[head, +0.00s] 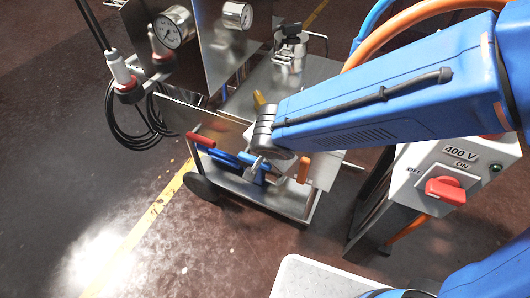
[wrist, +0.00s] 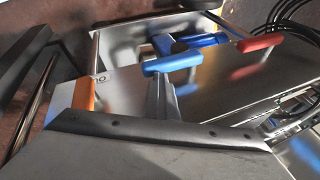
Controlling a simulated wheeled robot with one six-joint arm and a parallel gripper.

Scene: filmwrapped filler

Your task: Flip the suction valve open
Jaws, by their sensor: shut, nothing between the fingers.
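Several coloured lever handles are on the low steel cart (head: 300,200): a red handle (head: 200,140), a blue handle (head: 224,159) next to it, and an orange handle (head: 304,168) on the right. No label shows which one is the suction valve. My gripper (head: 257,166) is shut and empty, pointing down between the blue and orange handles. The wrist view shows the red handle (wrist: 260,43), blue handle (wrist: 203,40) and orange handle (wrist: 85,96).
Pressure gauges (head: 174,27) stand on an upright panel behind the cart. A black cable coil (head: 135,118) hangs at the left. A 400 V switch box (head: 450,170) with a red knob stands at the right. The floor at the left is clear.

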